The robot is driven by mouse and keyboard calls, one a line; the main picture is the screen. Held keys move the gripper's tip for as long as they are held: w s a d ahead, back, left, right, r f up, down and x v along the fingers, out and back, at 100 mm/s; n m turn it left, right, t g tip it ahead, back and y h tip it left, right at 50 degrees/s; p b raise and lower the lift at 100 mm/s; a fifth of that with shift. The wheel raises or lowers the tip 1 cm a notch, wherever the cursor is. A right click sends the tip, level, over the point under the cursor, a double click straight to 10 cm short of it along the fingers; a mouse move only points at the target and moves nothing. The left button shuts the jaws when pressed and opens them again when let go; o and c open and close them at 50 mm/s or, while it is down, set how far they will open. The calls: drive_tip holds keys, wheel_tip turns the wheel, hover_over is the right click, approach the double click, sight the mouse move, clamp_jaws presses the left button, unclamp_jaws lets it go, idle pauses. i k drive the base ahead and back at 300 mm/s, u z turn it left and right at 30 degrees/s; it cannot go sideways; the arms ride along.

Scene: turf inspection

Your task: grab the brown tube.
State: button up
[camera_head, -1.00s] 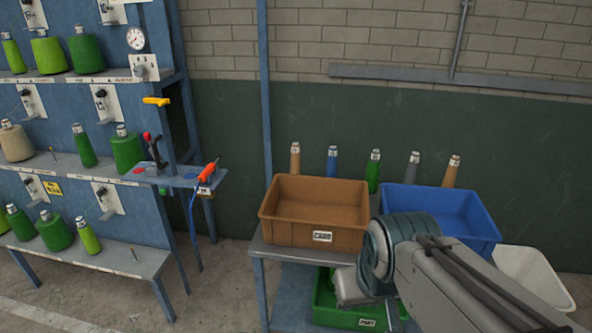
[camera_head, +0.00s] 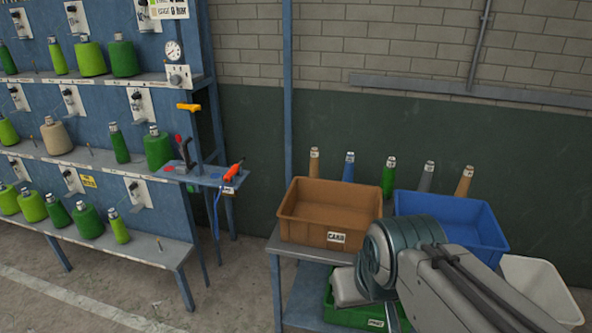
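Two brownish tubes stand behind the bins against the dark green wall. One brown tube (camera_head: 314,163) is at the left end of the row, behind the brown bin. The other brown tube (camera_head: 464,182) is at the right end, behind the blue bin, and leans slightly. Their lower ends are hidden by the bins. My arm reaches in from the lower right, in front of the bins and well short of the tubes in the picture. My gripper's fingers do not show.
A brown bin (camera_head: 330,228) and a blue bin (camera_head: 468,228) stand on a table, with a green bin (camera_head: 345,314) below. A blue tube (camera_head: 348,167), green tube (camera_head: 389,177) and grey tube (camera_head: 427,178) stand between the brown ones. A yarn rack (camera_head: 95,160) fills the left.

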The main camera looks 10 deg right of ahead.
sight(313, 172)
drive_tip(key=u, duration=1.2)
drive_tip(key=i, duration=3)
drive_tip(key=z, duration=3.15)
drive_tip(key=i, duration=0.45)
drive_tip(key=u, duration=0.1)
